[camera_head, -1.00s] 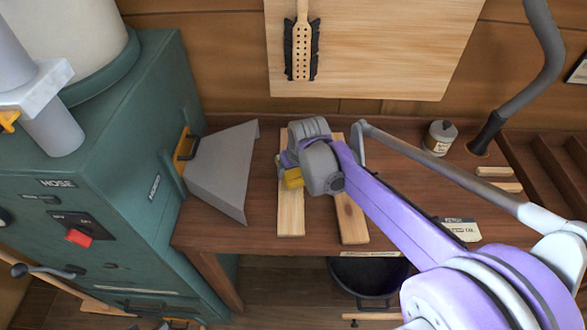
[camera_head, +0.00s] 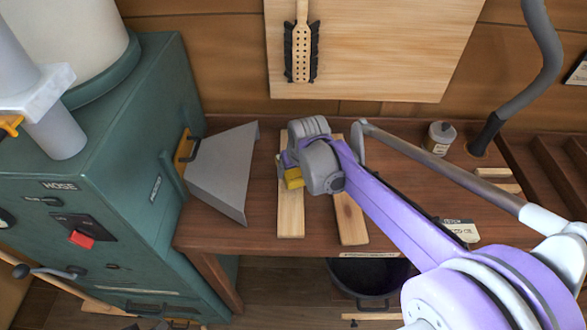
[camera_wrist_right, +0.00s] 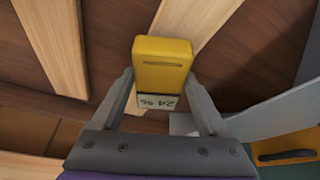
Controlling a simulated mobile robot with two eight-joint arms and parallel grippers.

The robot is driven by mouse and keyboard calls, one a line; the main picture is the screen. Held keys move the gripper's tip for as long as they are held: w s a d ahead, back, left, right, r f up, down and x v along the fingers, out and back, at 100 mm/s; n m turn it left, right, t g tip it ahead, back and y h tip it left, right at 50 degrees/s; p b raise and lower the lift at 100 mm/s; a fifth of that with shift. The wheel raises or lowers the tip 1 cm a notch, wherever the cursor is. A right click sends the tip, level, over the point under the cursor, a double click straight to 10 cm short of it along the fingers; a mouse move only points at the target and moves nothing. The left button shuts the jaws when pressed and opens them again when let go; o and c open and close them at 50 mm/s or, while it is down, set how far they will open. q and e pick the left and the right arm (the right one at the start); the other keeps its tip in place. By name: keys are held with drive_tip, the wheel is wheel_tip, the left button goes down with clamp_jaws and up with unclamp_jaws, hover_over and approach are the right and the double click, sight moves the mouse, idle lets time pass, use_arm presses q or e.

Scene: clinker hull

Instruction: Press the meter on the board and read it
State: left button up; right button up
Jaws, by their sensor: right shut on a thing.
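The yellow meter (camera_wrist_right: 163,65) is between the fingers of my right gripper (camera_wrist_right: 160,88) in the right wrist view. The fingers are shut on its sides. Its pale display (camera_wrist_right: 156,101) faces the camera and shows small dark figures, upside down, perhaps 24 and a percent sign; I cannot read them surely. In the head view the meter (camera_head: 293,178) shows below my right gripper (camera_head: 290,163), over the left pale board (camera_head: 290,217). A second board (camera_head: 351,220) lies to its right on the bench. I cannot tell whether the meter touches the board. My left gripper is not in view.
The bench (camera_head: 410,180) bears a grey metal hood (camera_head: 222,170) on the left and a small jar (camera_head: 440,137) on the right. A green machine (camera_head: 130,170) stands at the left. A black bucket (camera_head: 368,280) is below the bench.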

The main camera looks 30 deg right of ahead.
sight(293, 171)
drive_tip(key=shift+w+r+p, duration=0.15)
drive_tip(key=shift+r+p, duration=1.95)
drive_tip(key=shift+r, duration=1.5)
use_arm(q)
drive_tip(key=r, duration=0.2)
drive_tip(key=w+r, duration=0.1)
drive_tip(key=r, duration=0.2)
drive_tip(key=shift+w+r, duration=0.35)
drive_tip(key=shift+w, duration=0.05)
use_arm(e)
drive_tip(key=shift+f, duration=0.1)
